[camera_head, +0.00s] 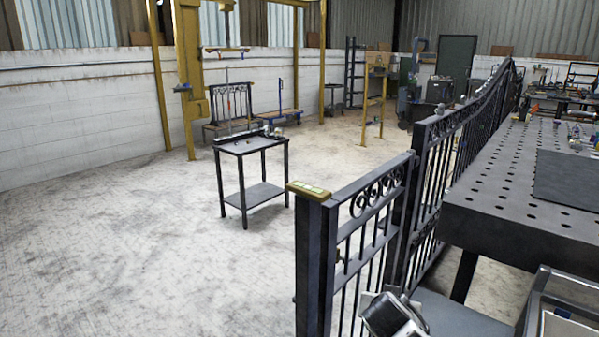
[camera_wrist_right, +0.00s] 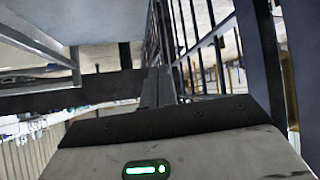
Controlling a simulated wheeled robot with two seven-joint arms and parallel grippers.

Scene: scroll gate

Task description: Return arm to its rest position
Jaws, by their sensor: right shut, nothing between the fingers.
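The dark metal scroll gate (camera_head: 345,255) stands at the centre right, with curled scrollwork along its top and vertical bars below. Its square front post (camera_head: 315,262) carries a brass-coloured cap with pale green pads. Part of my right arm shows at the bottom edge of the head view, close to the gate bars; I cannot tell whether it touches them. In the right wrist view, my right gripper (camera_wrist_right: 158,88) is shut and empty, with dark gate bars (camera_wrist_right: 205,62) just beyond and to the right. My left gripper is not in view.
A dark perforated workbench (camera_head: 490,205) fills the right side, close behind the gate. A metal-framed cart (camera_head: 560,305) is at bottom right. A small black two-tier table (camera_head: 250,148) stands in the middle distance. The pale concrete floor (camera_head: 120,250) at left is clear.

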